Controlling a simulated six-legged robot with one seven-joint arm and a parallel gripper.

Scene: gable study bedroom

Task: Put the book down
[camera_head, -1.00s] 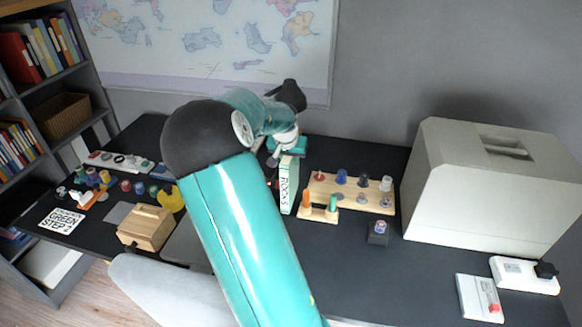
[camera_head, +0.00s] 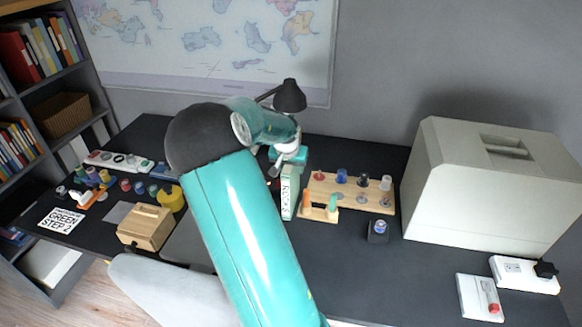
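A pale green book (camera_head: 289,196) with "ROCKS" on its spine stands upright at the middle of the dark desk, left of a wooden peg board. My gripper (camera_head: 284,165) is at the book's top edge, at the end of my teal arm. The fingers are small and partly hidden by my wrist, so I cannot tell whether they are closed on the book. The book's lower end looks to be at the desk surface, but the contact is not clear.
The wooden peg board (camera_head: 352,196) with several coloured pieces is right of the book, and a small wooden stand (camera_head: 318,212) is in front. A large beige machine (camera_head: 490,190) fills the right. A black lamp (camera_head: 290,97) is behind.

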